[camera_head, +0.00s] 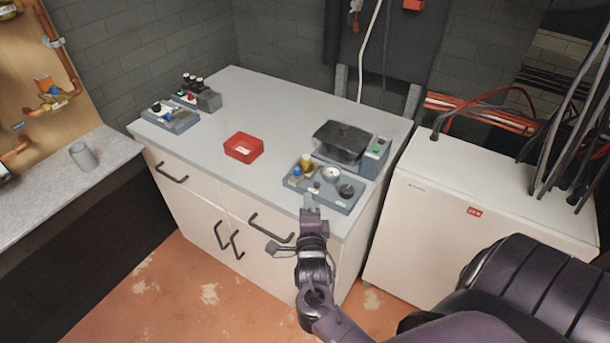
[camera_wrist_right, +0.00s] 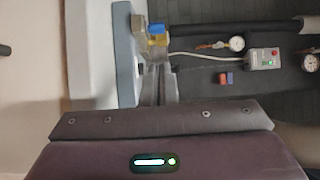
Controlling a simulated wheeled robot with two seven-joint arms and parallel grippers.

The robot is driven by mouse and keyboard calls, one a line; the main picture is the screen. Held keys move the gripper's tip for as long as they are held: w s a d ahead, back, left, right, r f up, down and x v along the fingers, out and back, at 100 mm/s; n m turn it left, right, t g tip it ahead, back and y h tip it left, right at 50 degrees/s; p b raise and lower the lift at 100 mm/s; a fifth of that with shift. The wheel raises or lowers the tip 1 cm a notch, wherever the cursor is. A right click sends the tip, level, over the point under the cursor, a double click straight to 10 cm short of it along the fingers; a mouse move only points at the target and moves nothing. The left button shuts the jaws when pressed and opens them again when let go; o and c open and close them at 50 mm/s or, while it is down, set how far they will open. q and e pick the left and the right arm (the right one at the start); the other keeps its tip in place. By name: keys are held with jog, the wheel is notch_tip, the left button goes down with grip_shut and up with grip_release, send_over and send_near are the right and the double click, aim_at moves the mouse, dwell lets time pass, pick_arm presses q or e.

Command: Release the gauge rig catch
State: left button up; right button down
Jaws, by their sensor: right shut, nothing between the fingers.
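The gauge rig (camera_head: 345,205) is a blue-grey plate near the front right corner of the worktop. It carries a round white-faced gauge (camera_head: 331,173), a dark round knob (camera_head: 347,190), and a yellow and blue fitting (camera_head: 307,162). I cannot make out the catch for certain. My right gripper (camera_head: 308,203) is shut and empty at the rig's front left edge. Whether it touches the rig is unclear. In the right wrist view the closed fingers (camera_wrist_right: 158,82) point toward the plate edge (camera_wrist_right: 125,50) and the blue and yellow fitting (camera_wrist_right: 156,35). My left gripper is out of view.
A black-topped unit (camera_head: 342,141) with a green button stands behind the rig. Another small fixture (camera_head: 170,117) is at the far left. A white cabinet (camera_head: 470,220) stands to the right.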

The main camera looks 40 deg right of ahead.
aim_at(299, 173)
jog(key=shift+w+d, duration=0.25)
jog(key=shift+w, duration=0.2)
jog(key=p+x, duration=0.2)
jog(key=x, duration=0.7)
jog(key=shift+p, duration=0.35)
jog(key=shift+s+a+b, duration=0.25)
jog(key=shift+a+b, duration=0.1)
jog(key=shift+a, duration=0.8)
